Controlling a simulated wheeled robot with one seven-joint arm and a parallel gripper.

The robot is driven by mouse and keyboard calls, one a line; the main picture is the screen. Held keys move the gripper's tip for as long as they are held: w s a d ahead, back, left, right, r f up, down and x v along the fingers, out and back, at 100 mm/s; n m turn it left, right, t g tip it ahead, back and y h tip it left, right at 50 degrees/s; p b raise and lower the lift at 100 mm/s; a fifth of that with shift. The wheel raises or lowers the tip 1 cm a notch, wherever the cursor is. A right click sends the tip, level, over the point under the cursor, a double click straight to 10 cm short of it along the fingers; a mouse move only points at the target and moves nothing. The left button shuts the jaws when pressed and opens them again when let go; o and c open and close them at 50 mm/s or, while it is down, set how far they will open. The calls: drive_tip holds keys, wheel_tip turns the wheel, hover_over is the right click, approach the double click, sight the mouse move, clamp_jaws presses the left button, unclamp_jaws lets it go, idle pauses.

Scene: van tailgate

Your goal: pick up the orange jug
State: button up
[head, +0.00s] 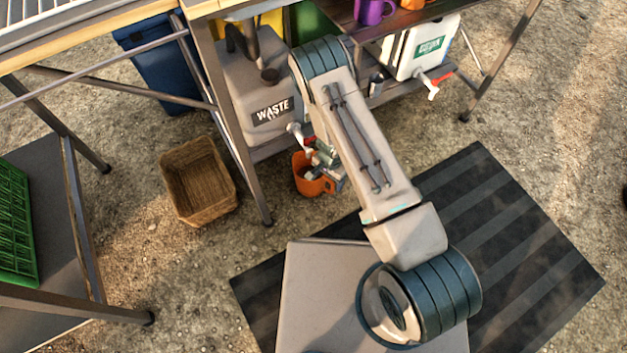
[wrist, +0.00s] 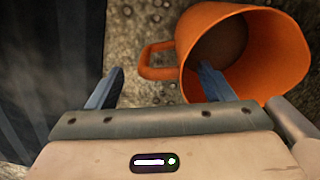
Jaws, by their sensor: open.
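The orange jug (head: 311,184) is low beside the table's front leg in the head view, seemingly on the gravel and partly hidden by my gripper (head: 322,163). The wrist view shows the jug (wrist: 285,82) large at the upper right, its open mouth facing the camera and its handle (wrist: 157,72) pointing left. My gripper (wrist: 162,68) is open there, with the handle between its two fingers. The right finger overlaps the jug's mouth and looks to be inside it. The left finger stands apart from the handle, over the ground.
A wicker basket (head: 198,181) stands left of the jug. A grey waste container (head: 252,85) is behind it, under the table. A purple mug (head: 374,10) and another orange item (head: 411,4) are above. A dark striped mat (head: 520,250) lies at the right.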

drive_tip(key=shift+f, duration=0.95)
drive_tip(key=shift+c, duration=0.3)
drive_tip(key=c, duration=1.5)
clamp_jaws()
drive_tip(key=shift+r, duration=0.2)
